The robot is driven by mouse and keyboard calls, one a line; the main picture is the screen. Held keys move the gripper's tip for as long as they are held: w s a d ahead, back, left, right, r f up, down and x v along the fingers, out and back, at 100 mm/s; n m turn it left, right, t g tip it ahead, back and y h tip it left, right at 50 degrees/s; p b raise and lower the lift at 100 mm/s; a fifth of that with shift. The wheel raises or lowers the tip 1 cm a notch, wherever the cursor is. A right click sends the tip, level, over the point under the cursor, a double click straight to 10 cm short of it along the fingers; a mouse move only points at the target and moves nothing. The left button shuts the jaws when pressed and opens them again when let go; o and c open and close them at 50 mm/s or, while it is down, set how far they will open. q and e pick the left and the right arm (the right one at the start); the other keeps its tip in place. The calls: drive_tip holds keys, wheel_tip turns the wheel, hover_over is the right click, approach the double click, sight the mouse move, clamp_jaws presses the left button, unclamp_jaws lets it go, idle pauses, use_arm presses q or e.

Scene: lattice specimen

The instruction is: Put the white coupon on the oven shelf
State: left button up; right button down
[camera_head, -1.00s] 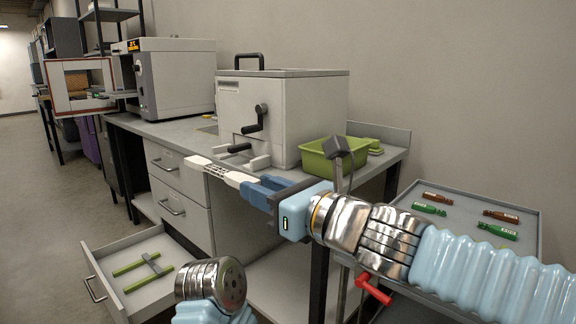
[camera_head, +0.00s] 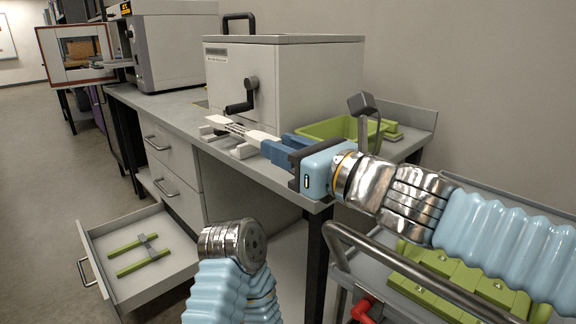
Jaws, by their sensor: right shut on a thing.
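My right gripper (camera_head: 272,148) reaches in from the right, its blue fingers shut on the white coupon (camera_head: 222,121). The coupon is a flat white strip with a dark lattice in its middle; it sticks out to the left, in front of the cranked grey box. The oven (camera_head: 178,45) stands at the back left of the bench, apart from the coupon. Its framed door (camera_head: 78,52) is swung open to the left. The oven's inside faces away, so I cannot make out the shelf clearly. My left arm shows at the bottom, but its gripper is not visible.
A grey box (camera_head: 310,75) with a black crank stands on the bench (camera_head: 180,110), beside a green bin (camera_head: 330,128). An open drawer (camera_head: 165,265) with green bars juts out at lower left. A railed cart (camera_head: 370,265) with green blocks is at lower right.

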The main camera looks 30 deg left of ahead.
drive_tip(key=w+d+f, duration=0.7)
drive_tip(key=w+f, duration=0.4)
drive_tip(key=f, duration=0.1)
drive_tip(key=shift+w+f+p, duration=0.25)
drive_tip(key=shift+w+p, duration=0.05)
drive_tip(key=shift+w, duration=0.05)
drive_tip(key=shift+f, duration=0.2)
drive_tip(key=c, duration=0.8)
unclamp_jaws()
drive_tip(key=shift+r, duration=0.1)
